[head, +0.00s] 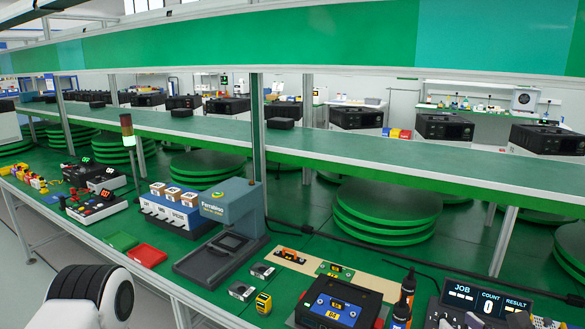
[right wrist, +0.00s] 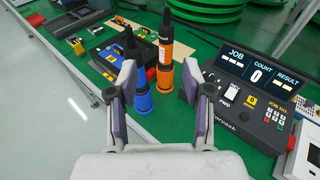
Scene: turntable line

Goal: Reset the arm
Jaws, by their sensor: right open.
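My right gripper (right wrist: 160,82) is open in the right wrist view, with its two grey-purple pads wide apart. Nothing is clamped between them. Beyond the gap stand two dark-topped bottle-like tools, one orange (right wrist: 165,55) and one blue (right wrist: 141,98). I cannot tell how far they are from the pads. In the head view only a white tip of the right gripper (head: 480,319) shows at the bottom edge, in front of the display console (head: 488,300). A white and black part of my own arm shows at bottom left; my left gripper is not in view.
The console also shows in the right wrist view (right wrist: 250,80), right of the gripper. A black case (head: 345,300) sits left of the tools. A blue-grey press (head: 228,210), a red tray (head: 147,255) and a green tray (head: 121,241) stand further left on the green bench.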

